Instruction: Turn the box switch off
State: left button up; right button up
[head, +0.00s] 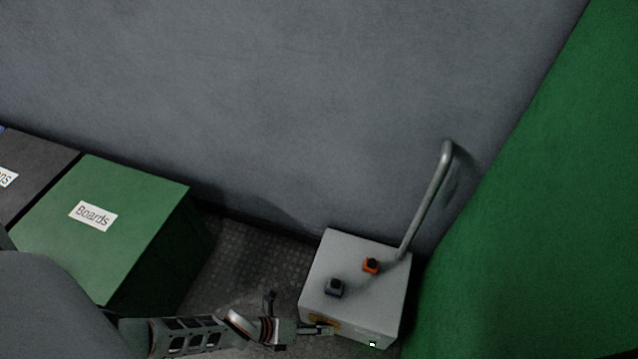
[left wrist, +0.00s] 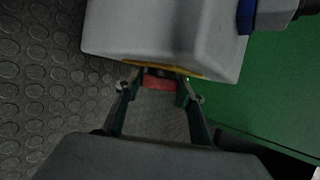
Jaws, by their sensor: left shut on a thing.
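The box (head: 352,262) is pale grey and stands on the floor against the wall. A yellow plate (head: 326,320) shows low on its front face. In the left wrist view the box (left wrist: 165,35) fills the top, with the yellow plate's edge and a red switch handle (left wrist: 158,83) below it. My left gripper (head: 318,330) is at the box's front face; in the left wrist view its fingers (left wrist: 158,88) are shut on the red switch handle. The handle is hidden in the head view, and its exact turn is hard to tell. My right gripper is not in view.
The box top carries a black-and-orange knob (head: 371,265) and a dark knob (head: 334,288). A grey pipe (head: 429,198) rises from its back corner. A green surface (head: 540,220) stands close on the right. A green "Boards" crate (head: 130,205) is left; studded floor (head: 245,262) lies between.

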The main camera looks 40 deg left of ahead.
pick_arm(q)
jog(key=shift+a+f+t+h, duration=0.1)
jog(key=shift+f+t+h, duration=0.1)
jog(key=shift+t+h, duration=0.3)
jog(key=shift+h, duration=0.3)
jog(key=shift+s+n, duration=0.1)
jog(key=shift+n, duration=0.2)
jog(key=o, duration=1.1)
jog(key=shift+o, duration=0.2)
jog(key=shift+r, duration=0.1)
jog(key=shift+a, duration=0.1)
jog(key=v, duration=1.2)
